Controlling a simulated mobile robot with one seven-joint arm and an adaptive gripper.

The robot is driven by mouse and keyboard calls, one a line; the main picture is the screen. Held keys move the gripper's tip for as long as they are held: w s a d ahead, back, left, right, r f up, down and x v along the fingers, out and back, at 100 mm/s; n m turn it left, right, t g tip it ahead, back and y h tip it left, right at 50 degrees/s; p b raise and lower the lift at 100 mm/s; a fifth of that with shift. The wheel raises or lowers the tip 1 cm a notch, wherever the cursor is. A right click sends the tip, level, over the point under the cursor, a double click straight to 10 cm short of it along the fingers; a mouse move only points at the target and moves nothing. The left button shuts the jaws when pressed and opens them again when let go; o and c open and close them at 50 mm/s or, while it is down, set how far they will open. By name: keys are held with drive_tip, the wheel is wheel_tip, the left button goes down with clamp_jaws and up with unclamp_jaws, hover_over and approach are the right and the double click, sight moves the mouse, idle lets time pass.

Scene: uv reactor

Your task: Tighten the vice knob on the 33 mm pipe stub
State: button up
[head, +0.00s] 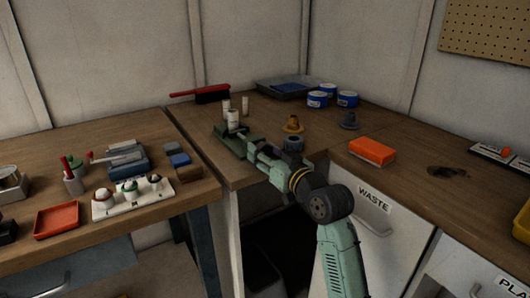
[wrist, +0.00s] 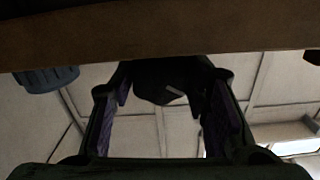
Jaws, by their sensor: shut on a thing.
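The green vice (head: 238,136) sits on the corner bench. A white pipe stub (head: 233,119) stands upright at it; I cannot tell how firmly the jaws grip it. My gripper (head: 259,152) is at the near right end of the vice, hiding the knob in the head view. In the wrist view, which looks upside down, my gripper's two purple-padded fingers (wrist: 163,110) flank a dark knob (wrist: 165,86). The gripper is shut on this knob. Its details are lost in shadow.
Two more white stubs (head: 245,105) stand behind the vice. An orange-brown flanged part (head: 293,124), a grey one (head: 350,121), blue tins (head: 318,99) and an orange block (head: 372,150) stand to the right. A red brush (head: 211,94) lies behind. The left table (head: 95,231) holds several items.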

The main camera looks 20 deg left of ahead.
drive_tip(key=shift+m, duration=0.3)
drive_tip(key=shift+a+r+m+p, duration=0.1)
drive_tip(key=shift+m+p, duration=0.8)
drive_tip(key=shift+p, duration=0.05)
drive_tip(key=shift+m+p, duration=1.2)
drive_tip(key=shift+m, duration=0.5)
drive_tip(key=o, duration=1.2)
drive_tip(key=shift+f, duration=0.2)
